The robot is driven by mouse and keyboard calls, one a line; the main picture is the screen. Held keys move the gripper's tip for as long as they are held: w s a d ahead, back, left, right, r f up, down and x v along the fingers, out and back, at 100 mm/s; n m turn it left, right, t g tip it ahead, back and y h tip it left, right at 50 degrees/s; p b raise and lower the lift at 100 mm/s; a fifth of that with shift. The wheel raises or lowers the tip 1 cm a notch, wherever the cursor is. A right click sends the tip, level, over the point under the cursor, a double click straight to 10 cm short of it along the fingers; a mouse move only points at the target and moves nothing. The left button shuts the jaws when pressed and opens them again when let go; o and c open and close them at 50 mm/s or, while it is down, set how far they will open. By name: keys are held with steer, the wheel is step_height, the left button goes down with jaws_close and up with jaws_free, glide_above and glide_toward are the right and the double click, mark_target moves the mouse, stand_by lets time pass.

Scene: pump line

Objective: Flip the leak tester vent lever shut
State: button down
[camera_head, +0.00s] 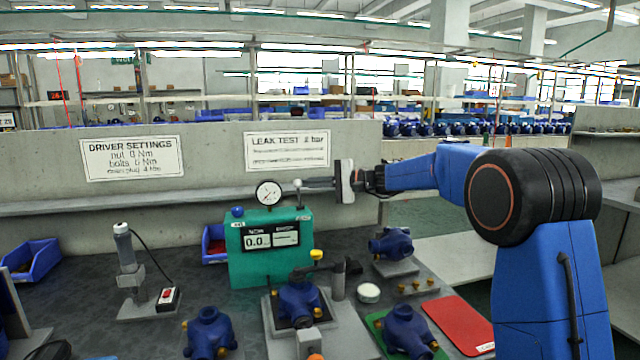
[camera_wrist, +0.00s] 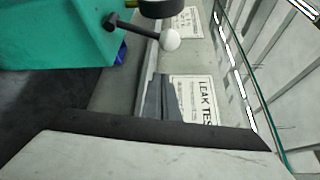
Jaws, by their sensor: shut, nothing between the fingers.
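The green leak tester (camera_head: 258,262) stands on the bench with a round gauge (camera_head: 268,193) on top. Its vent lever (camera_head: 298,190) is a thin dark rod with a pale ball end, and it stands upright from the top right of the tester. In the wrist view the lever's white ball (camera_wrist: 170,40) and rod show beyond my fingertips. My gripper (camera_head: 308,184) points left at about the ball's height, close on its right side. Its fingers (camera_wrist: 160,78) are together and empty. A small gap shows between fingertips and ball in the wrist view.
A blue pump on a fixture (camera_head: 298,302) stands in front of the tester, with a post beside it. Another pump (camera_head: 391,243) sits to the right. A driver stand (camera_head: 128,255) is at left. A concrete wall with a leak test sign (camera_head: 287,150) is behind.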

steer(key=shift+s+d+r, duration=0.1)
steer(key=shift+s+r, duration=0.1)
steer(key=shift+s, duration=0.4)
steer(key=shift+s+d+r, duration=0.1)
steer(key=shift+s+r, duration=0.05)
steer(key=shift+s, duration=0.5)
steer(key=shift+s+d+r, duration=0.1)
steer(key=shift+s+r, duration=0.1)
steer(key=shift+s, duration=0.4)
steer(key=shift+s+d+r+n, duration=0.15)
steer(key=shift+s+n, duration=0.1)
steer(key=shift+n, duration=0.25)
steer(key=shift+s+d+r+n+y, duration=0.1)
steer(key=shift+s+d+n+y, duration=0.15)
steer(key=shift+s+n+y, duration=0.8)
steer(key=shift+s+d+r+n+y, duration=0.3)
steer(key=shift+s+n, duration=0.45)
steer(key=shift+n, duration=0.65)
steer(key=shift+s+d+f+n+y, duration=0.1)
steer(key=shift+s+d+n+y, duration=0.05)
steer(key=shift+s+n+y, duration=0.9)
steer(key=shift+w+h, duration=0.1)
steer(key=shift+h, duration=0.2)
steer(key=shift+w, duration=0.1)
steer(key=w+r, duration=0.2)
steer(key=w, duration=0.1)
steer(key=v, duration=0.9)
steer(key=shift+d, duration=0.45)
